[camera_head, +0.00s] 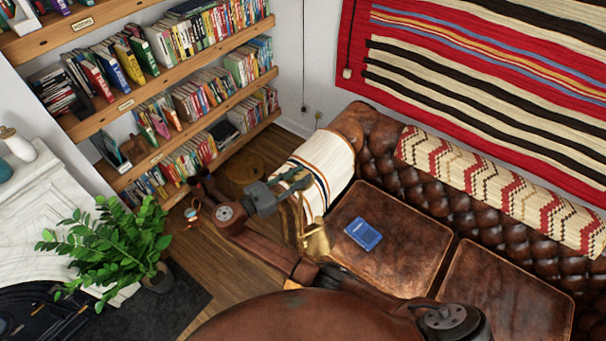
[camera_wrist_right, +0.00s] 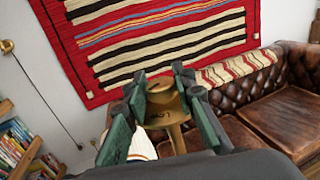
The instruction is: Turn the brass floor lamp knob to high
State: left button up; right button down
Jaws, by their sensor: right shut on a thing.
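The brass floor lamp (camera_head: 315,242) stands in front of the leather sofa in the head view; its base and much of its stem are hidden or hard to make out. In the right wrist view, the brass lamp knob (camera_wrist_right: 163,98) sits between the green fingers of my right gripper (camera_wrist_right: 160,82). Small dark lettering on the brass looks like "LOW", upside down. My right gripper (camera_head: 298,181) is shut on the knob at the upper part of the lamp. The knob's exact turn cannot be told. My left gripper is not in view.
The brown leather sofa (camera_head: 395,235) with a blue book (camera_head: 363,234) lies right of the lamp. A striped cloth (camera_head: 325,165) hangs over its arm. Bookshelves (camera_head: 165,150) stand at left, with a potted plant (camera_head: 110,240) by the marble fireplace (camera_head: 35,190).

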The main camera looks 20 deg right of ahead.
aim_at(300, 175)
jog(key=shift+w+m+g+h, duration=0.1)
jog(key=shift+m+g+h, duration=0.3)
jog(key=shift+m+g, duration=0.5)
jog(key=shift+g, duration=0.5)
jog(key=c, duration=1.6)
grip_release()
jog(key=shift+d, duration=0.1)
notch_tip(300, 175, up, 10)
jog(key=shift+w, duration=0.1)
